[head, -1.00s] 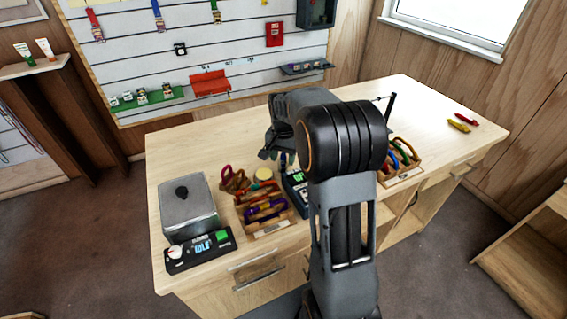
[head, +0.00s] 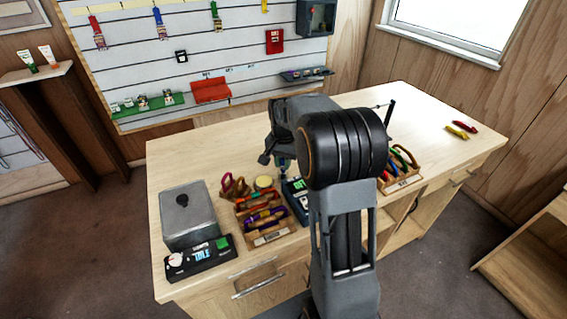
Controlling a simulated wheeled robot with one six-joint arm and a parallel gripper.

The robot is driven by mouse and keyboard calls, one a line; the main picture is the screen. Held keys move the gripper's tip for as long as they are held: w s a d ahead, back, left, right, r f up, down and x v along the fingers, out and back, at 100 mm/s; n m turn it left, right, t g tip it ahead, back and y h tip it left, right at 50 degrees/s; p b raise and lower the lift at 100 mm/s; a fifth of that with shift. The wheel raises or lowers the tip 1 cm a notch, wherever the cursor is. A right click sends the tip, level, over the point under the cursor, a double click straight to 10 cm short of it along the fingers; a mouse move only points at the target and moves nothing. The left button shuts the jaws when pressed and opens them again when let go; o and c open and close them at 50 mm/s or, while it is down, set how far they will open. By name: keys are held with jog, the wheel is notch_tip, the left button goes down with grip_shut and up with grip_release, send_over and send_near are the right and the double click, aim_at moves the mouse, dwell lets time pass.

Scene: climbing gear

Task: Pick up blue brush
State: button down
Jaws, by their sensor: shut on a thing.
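My gripper (head: 274,160) is over the middle of the workbench, partly hidden behind my own arm. It is shut on a slim dark bluish thing (head: 284,170), which looks like the blue brush and points down below the jaws. Most of that thing is hidden by the gripper and arm, so its exact shape cannot be told. Its lower end is near a dark blue box with a green label (head: 298,188), and I cannot tell whether they touch.
A wooden tray (head: 270,236) with purple, red and orange gear sits left of the blue box. A grey lidded box (head: 190,212) stands behind a black device with a display (head: 202,258). Another wooden tray (head: 402,184) is right of my arm. The workbench's right side (head: 440,105) is mostly clear.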

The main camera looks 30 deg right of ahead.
notch_tip(320, 180, up, 3)
jog(key=shift+f+p, duration=0.1)
jog(key=shift+p, duration=0.85)
jog(key=w+a+r+p, duration=0.9)
jog(key=w+p, duration=0.1)
jog(key=p, duration=0.1)
jog(key=shift+a+r, duration=0.15)
jog(key=shift+a, duration=0.25)
dwell(0.5)
